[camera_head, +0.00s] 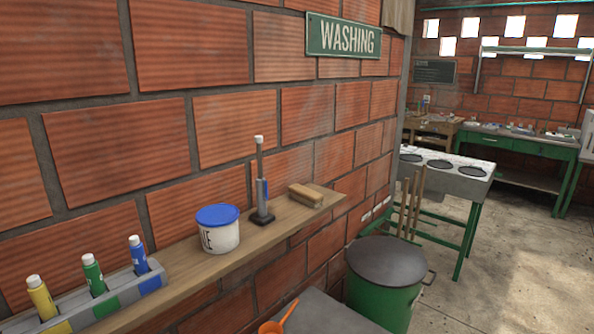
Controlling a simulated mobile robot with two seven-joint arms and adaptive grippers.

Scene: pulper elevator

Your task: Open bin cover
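A green bin (382,299) stands on the floor at the lower right of the middle, close to the brick wall. A dark grey round cover (387,261) lies on its top and hides the inside. Neither of my grippers shows in the head view.
A wooden shelf (180,262) on the wall holds colored bottles, a blue-lidded tub (219,229), a brush stand and a brush (305,195). A grey surface (325,318) with an orange scoop (277,322) is left of the bin. Wooden poles (410,205) stand behind it. Floor on the right is clear.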

